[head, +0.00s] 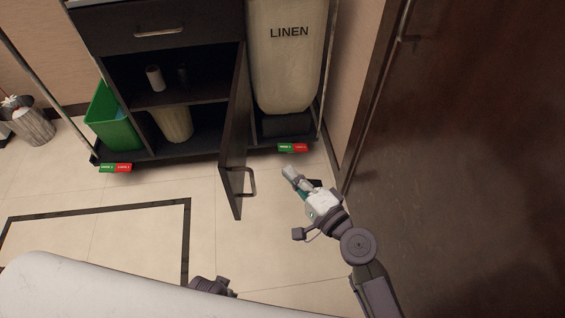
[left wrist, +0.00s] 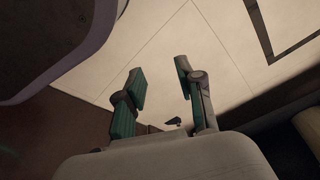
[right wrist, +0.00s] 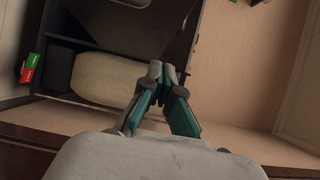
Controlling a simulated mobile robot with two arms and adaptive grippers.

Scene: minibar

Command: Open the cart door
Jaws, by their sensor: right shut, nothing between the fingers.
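The cart door (head: 236,135) is a dark panel hinged on the right side of the cart's open compartment. It stands swung wide, pointing toward me, with a handle (head: 247,182) low on its right face. My right gripper (head: 290,172) is to the right of the handle, apart from it. Its fingers are shut and empty, and they also show closed in the right wrist view (right wrist: 160,70). My left gripper shows in the left wrist view (left wrist: 160,82), with its fingers apart over the floor and nothing between them.
The cart's shelves hold a roll (head: 155,78) and a beige bin (head: 174,122). A green bin (head: 111,120) stands at the left, and a linen bag (head: 287,60) hangs at the right. A brown room door (head: 470,160) is close on my right.

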